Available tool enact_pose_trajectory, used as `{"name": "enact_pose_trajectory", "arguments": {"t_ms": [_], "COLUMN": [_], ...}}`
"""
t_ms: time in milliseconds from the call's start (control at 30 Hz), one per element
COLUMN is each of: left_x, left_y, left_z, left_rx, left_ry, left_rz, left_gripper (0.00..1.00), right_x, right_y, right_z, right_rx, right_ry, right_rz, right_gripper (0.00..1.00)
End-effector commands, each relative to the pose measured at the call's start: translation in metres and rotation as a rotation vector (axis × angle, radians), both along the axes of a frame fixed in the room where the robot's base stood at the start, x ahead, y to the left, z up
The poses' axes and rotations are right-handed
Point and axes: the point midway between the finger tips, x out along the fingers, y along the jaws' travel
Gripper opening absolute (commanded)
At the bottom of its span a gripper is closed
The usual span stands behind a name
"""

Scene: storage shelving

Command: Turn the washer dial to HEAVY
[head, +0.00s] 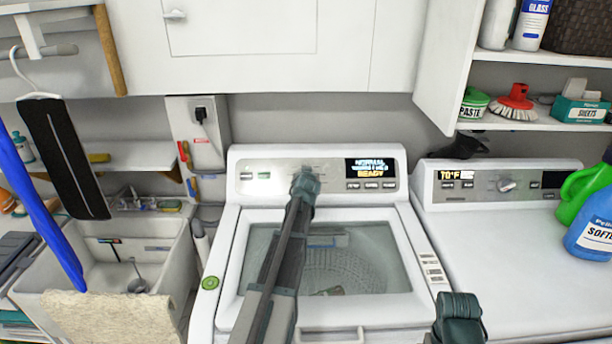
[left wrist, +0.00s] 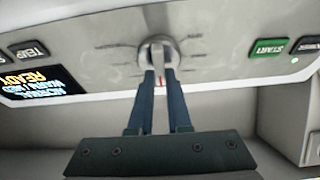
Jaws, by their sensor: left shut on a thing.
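The washer (head: 318,230) stands in the middle of the head view with its control panel at the back. Its display (head: 371,168) reads NORMAL on top and READY at the bottom. My left gripper (head: 305,183) reaches the panel and hides the dial there. In the left wrist view, which looks upside down, the silver dial (left wrist: 157,50) sits between the fingertips of my left gripper (left wrist: 158,72), which is shut on its grip. The labels around the dial are too small to read. My right gripper (head: 459,312) is low at the right, its fingers unclear.
A green START button (left wrist: 268,48) is beside the dial on the panel. A dryer (head: 520,240) with its own knob (head: 506,185) stands to the right, with detergent bottles (head: 592,222) on it. A sink (head: 130,255) is at the left.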

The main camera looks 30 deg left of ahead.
Motion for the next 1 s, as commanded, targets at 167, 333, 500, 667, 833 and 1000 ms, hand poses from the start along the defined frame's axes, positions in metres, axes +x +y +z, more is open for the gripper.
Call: {"name": "enact_pose_trajectory", "arguments": {"t_ms": [167,333,500,667,833,1000], "left_x": [0.0,-0.001,0.0,0.0,0.0,0.0], "left_y": [0.0,0.001,0.001,0.001,0.0,0.0], "left_z": [0.0,0.001,0.001,0.001,0.001,0.001], "left_rx": [0.053,0.135,0.22,0.293,0.354,0.398], "left_ry": [0.034,0.084,0.136,0.18,0.218,0.244], "left_rz": [-0.057,-0.144,-0.235,-0.311,-0.377,-0.421], "left_gripper": [0.0,0.0,0.0,0.0,0.0,0.0], "right_x": [0.0,0.0,0.0,0.0,0.0,0.0], "right_y": [0.0,0.0,0.0,0.0,0.0,0.0], "right_z": [0.001,0.003,0.005,0.008,0.01,0.012], "right_rx": [0.0,0.0,0.0,0.0,0.0,0.0], "right_ry": [0.0,0.0,0.0,0.0,0.0,0.0], "right_rz": [0.0,0.0,0.0,0.0,0.0,0.0], "right_gripper": [1.0,1.0,1.0,1.0,1.0,1.0]}}
